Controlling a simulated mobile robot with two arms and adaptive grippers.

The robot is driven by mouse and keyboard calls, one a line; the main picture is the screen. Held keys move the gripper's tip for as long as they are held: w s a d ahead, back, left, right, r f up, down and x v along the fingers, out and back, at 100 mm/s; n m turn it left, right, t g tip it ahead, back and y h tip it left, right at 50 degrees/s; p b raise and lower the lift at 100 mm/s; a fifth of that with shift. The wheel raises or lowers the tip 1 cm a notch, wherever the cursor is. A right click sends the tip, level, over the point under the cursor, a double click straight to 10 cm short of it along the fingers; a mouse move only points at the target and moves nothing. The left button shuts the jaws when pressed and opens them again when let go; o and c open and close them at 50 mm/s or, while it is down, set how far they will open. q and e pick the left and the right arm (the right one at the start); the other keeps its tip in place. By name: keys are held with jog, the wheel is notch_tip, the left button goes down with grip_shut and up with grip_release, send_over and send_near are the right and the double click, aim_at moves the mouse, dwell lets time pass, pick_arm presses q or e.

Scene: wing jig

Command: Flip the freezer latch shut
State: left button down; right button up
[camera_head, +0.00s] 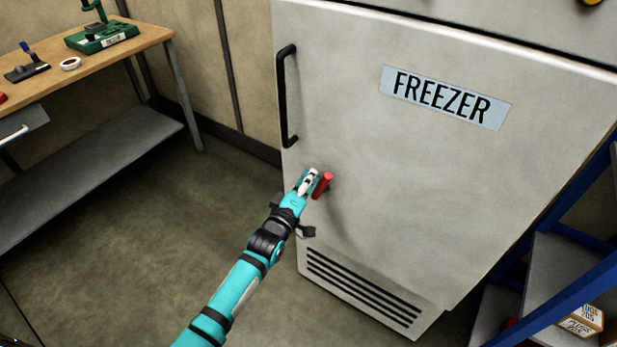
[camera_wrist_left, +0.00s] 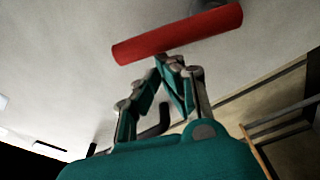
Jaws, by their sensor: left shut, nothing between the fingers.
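The freezer (camera_head: 400,170) is a large pale cabinet with a black bar handle (camera_head: 287,95) on its left side and a "FREEZER" label. Its red latch (camera_head: 323,186) sits low on the door's left side, a short bar tilted from upright. The latch also shows in the left wrist view (camera_wrist_left: 180,34), across the top of the picture. My left gripper (camera_head: 310,178) is shut and empty, just left of the latch in the head view. In the left wrist view its fingertips (camera_wrist_left: 170,60) are at the latch's lower edge; I cannot tell whether they touch. My right gripper is not in view.
A wooden workbench (camera_head: 140,40) with a green tool (camera_head: 100,37) and a tape roll (camera_head: 71,64) stands at the left. A blue-framed shelf (camera_head: 570,245) with a box (camera_head: 582,320) stands close to the freezer's right side. The floor (camera_head: 150,240) between bench and freezer is clear.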

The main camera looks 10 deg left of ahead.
pick_arm(q)
jog(key=shift+s+d+m, duration=0.2)
jog(key=shift+d+m, duration=0.25)
jog(key=shift+m, duration=0.25)
jog(key=s+d+f+m+h+b, duration=0.2)
jog(key=d+m, duration=0.4)
jog(key=m, duration=0.8)
jog(key=shift+s+d+f+h+b, duration=0.15)
jog(key=shift+f+h+b, duration=0.15)
jog(key=shift+f+b, duration=0.75)
jog(key=shift+f, duration=0.1)
